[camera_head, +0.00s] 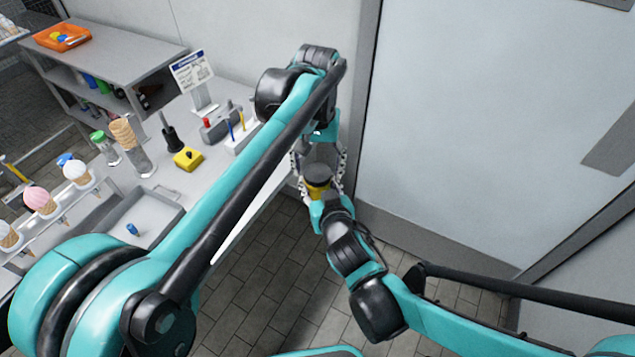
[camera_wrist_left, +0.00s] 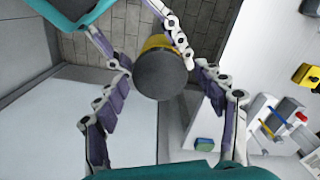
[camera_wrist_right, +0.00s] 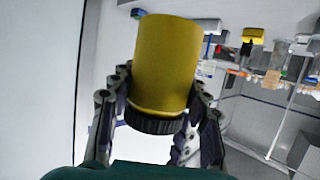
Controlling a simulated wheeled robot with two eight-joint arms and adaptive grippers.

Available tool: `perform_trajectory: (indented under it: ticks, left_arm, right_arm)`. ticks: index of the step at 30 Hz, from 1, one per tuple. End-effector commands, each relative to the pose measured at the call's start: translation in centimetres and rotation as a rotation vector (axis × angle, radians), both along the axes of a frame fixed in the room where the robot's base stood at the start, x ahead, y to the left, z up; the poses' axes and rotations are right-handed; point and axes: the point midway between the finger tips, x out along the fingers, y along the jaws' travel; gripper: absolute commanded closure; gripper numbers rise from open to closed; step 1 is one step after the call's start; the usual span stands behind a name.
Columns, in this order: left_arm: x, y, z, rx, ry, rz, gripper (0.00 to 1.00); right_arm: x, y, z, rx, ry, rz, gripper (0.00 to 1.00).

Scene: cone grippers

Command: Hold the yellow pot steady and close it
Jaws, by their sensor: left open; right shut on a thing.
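The yellow pot (camera_head: 318,189) is held clear of the floor in front of the wall. It also shows in the right wrist view (camera_wrist_right: 168,62). A dark round lid (camera_wrist_left: 161,75) sits on its end facing my left gripper, with its ribbed rim (camera_wrist_right: 154,122) in the right wrist view; a thin pale line runs between rim and yellow body. My right gripper (camera_wrist_right: 160,100) is shut on the pot. My left gripper (camera_head: 320,165) is open, its fingers on either side of the lid; whether they touch it I cannot tell.
A worktable (camera_head: 240,95) stands at the left with a metal tray (camera_head: 165,195), ice-cream cones, a yellow block (camera_head: 187,158) and a sign (camera_head: 190,70). A shelf (camera_head: 110,45) with an orange bin (camera_head: 62,38) is behind. A pale door (camera_head: 480,120) is at the right.

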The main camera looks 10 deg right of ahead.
Motion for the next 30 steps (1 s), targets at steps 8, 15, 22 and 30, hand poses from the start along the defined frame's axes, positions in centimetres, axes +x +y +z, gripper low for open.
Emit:
perform_trajectory:
  ticks: [8, 15, 22, 30]
  left_arm:
    - [0.01, 0.0, 0.02, 0.0, 0.0, 0.0, 0.82]
    - [0.01, 0.01, 0.02, 0.0, 0.0, -0.008, 0.82]
    - [0.01, 0.01, 0.02, 0.0, 0.0, -0.008, 0.23]
    - [0.01, 0.0, 0.27, 0.0, 0.0, -0.009, 0.23]
  right_arm:
    - [0.01, 0.01, 0.02, 0.0, -0.001, 0.0, 1.0]
    - [0.02, 0.01, 0.03, 0.0, -0.001, 0.0, 1.0]
    - [0.02, 0.01, 0.03, 0.0, -0.001, 0.0, 1.0]
    - [0.01, 0.01, 0.02, 0.0, -0.001, 0.0, 1.0]
